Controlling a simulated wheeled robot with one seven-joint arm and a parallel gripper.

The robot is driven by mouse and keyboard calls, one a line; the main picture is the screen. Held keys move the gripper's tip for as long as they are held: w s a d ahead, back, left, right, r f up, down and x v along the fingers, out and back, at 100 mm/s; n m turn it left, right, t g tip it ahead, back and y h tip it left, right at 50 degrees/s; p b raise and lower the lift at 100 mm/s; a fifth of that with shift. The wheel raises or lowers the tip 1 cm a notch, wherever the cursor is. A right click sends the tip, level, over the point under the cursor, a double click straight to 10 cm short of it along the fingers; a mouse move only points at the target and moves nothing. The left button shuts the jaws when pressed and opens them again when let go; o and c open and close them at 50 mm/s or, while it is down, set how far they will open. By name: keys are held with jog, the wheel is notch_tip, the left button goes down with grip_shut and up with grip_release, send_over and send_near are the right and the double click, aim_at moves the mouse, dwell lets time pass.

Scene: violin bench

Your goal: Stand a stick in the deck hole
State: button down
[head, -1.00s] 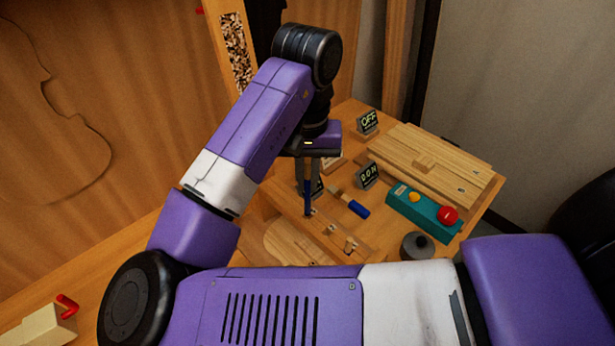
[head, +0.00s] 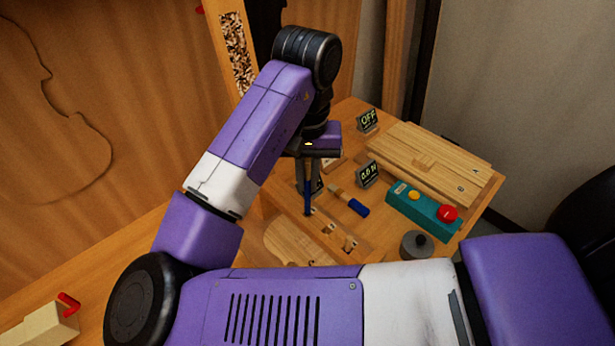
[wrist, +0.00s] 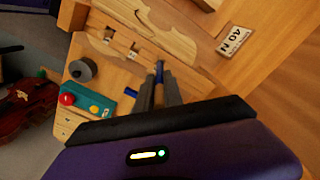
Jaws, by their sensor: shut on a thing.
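I cannot tell whether that end is inside a hole. Other fittings (head: 328,229) sit along the deck to the right of the stick. The hole under the stick is hidden.
A blue-handled tool (head: 353,204) lies right of the gripper. A force display (head: 368,173) reads about 0.6 N; another (head: 367,120) reads OFF. A teal button box (head: 424,208), a grey knobbed weight (head: 416,244) and a stack of boards (head: 430,160) stand further right.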

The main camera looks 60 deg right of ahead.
aim_at(308, 212)
jog(key=shift+f+b, duration=2.75)
jog(key=shift+f, duration=1.65)
jog(key=c, duration=1.4)
grip_release()
jog(key=shift+r, duration=3.95)
